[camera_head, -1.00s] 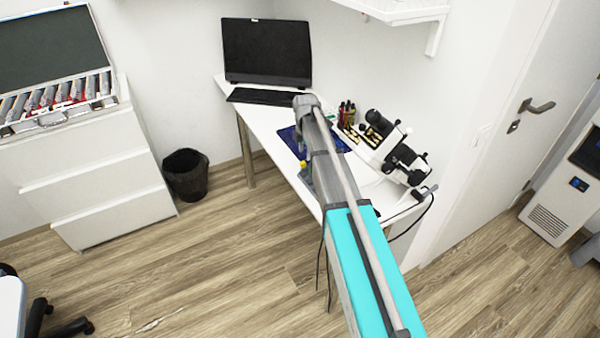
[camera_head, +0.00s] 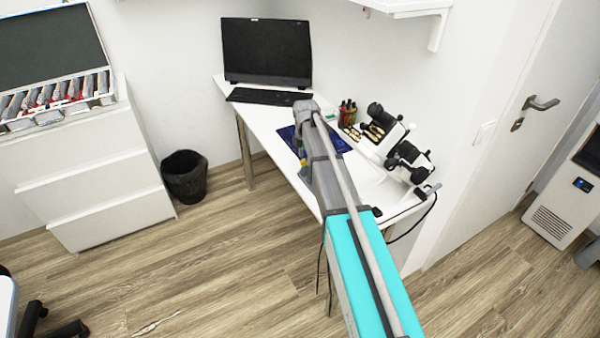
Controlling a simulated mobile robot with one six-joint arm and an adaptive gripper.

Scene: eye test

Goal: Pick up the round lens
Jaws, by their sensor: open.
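I cannot make out a single round lens in this view. An open case (camera_head: 47,118) with a dark lid lining stands on the white drawer unit at the left. It holds a row of small grey and red pieces, too small to tell apart. My arm reaches over the white desk, and its links cover part of the desk top. A small grey and yellow part shows at the left edge of the arm, but I cannot tell what it is. My gripper's fingers do not show.
The desk (camera_head: 262,118) bears a monitor (camera_head: 266,50), a keyboard (camera_head: 268,97), a dark blue mat (camera_head: 289,134) and a black-and-white optical instrument (camera_head: 408,160). A black waste bin (camera_head: 185,177) stands beside the drawer unit (camera_head: 95,195). The wooden floor (camera_head: 190,265) in front is mostly clear.

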